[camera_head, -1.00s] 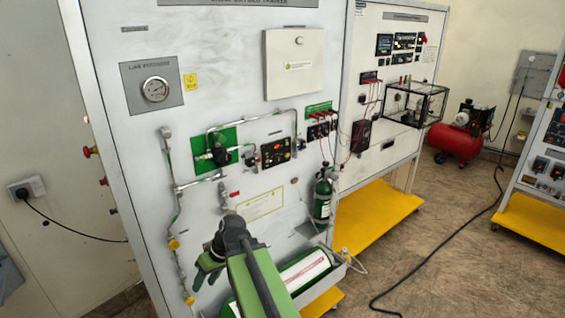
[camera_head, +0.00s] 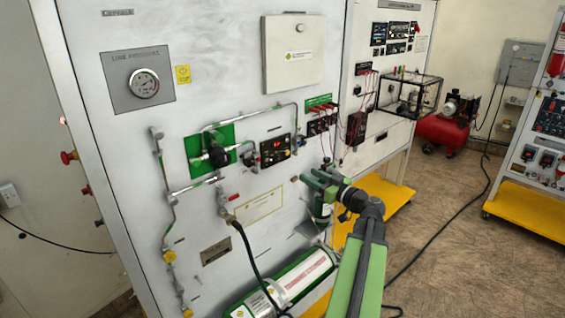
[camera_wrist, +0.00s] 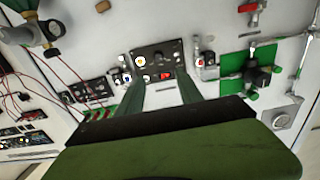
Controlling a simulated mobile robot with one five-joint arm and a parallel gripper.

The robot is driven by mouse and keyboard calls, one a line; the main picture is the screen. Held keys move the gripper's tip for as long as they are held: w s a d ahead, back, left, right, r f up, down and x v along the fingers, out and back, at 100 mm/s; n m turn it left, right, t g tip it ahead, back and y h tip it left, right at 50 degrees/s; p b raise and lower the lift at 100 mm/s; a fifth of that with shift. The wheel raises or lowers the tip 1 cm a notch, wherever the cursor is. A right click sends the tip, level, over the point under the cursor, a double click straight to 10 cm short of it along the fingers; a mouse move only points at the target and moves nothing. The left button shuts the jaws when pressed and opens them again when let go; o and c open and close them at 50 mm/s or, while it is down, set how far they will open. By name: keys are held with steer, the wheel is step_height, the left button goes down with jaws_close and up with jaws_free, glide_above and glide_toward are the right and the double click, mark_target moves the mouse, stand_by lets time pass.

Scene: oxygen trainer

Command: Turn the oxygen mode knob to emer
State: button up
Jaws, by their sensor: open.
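The black oxygen control panel (camera_head: 275,151) is on the white upright board, right of a green-backed valve. In the wrist view the same panel (camera_wrist: 157,58) appears upside down, with small round controls and a red part (camera_wrist: 165,76). Which control is the oxygen mode knob, and where it points, is too small to tell. My gripper (camera_head: 313,181) is to the right of and below the panel in the head view. In the wrist view my gripper (camera_wrist: 160,80) is open, its two fingers reaching toward the panel with nothing held between them. Contact with the panel is not visible.
The green-backed valve (camera_head: 215,150) and metal pipes stand out left of the panel. Red wires (camera_head: 333,140) hang on its right. A green-and-white cylinder (camera_head: 290,285) lies low at the board. A black hose (camera_head: 246,255) hangs from a fitting.

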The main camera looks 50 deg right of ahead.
mark_target(280, 159)
steer(key=w, duration=0.5)
steer(key=w+d, duration=0.1)
steer(key=w, duration=0.9)
steer(key=shift+d, duration=0.15)
jaws_close()
steer(key=shift+f, duration=0.15)
